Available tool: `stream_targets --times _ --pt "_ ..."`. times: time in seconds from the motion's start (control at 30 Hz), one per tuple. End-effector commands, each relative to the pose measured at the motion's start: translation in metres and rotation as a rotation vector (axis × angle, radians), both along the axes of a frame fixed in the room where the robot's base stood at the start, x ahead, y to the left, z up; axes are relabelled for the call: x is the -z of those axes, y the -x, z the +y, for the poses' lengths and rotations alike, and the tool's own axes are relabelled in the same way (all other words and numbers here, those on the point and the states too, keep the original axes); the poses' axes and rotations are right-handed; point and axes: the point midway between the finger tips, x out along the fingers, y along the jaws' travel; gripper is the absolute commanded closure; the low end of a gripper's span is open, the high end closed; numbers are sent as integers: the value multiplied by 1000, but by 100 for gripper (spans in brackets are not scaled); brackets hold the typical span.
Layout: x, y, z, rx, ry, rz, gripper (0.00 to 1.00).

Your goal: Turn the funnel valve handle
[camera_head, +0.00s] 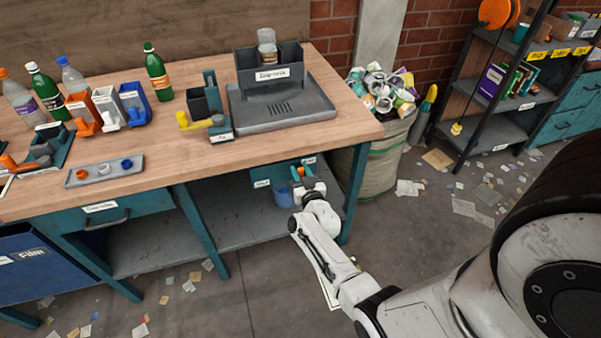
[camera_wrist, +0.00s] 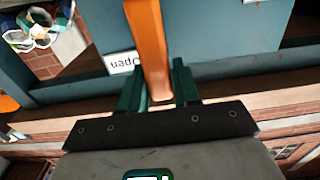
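The orange valve handle (camera_head: 300,172) shows beside a teal housing (camera_head: 283,173) under the front right of the workbench. In the wrist view the orange handle (camera_wrist: 147,40) runs down between my two teal fingers. My gripper (camera_wrist: 157,88) is around it, with a finger close against each side, and looks shut on it. A white label reading "Open" (camera_wrist: 122,62) is on the teal surface left of the handle. In the head view my gripper (camera_head: 306,180) partly covers the handle, and the fingertip contact is too small to see. The funnel itself is not clearly visible.
A blue bucket (camera_head: 284,197) stands under the bench by my wrist. The teal bench leg (camera_head: 354,193) is just right of my arm. The workbench (camera_head: 228,157) overhangs my gripper. A full waste sack (camera_head: 384,160) stands to the right. Open floor (camera_head: 245,285) lies in front.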

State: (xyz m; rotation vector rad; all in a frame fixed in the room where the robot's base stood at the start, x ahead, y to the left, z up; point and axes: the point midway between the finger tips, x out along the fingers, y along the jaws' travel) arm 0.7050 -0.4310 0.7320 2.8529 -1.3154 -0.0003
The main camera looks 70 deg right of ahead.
Motion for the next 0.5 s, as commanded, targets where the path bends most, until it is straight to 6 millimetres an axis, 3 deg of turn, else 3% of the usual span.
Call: stream_targets --times 0.3,0.5 --pt "0 0 0 0 0 0 100" --pt "0 0 0 0 0 0 100"
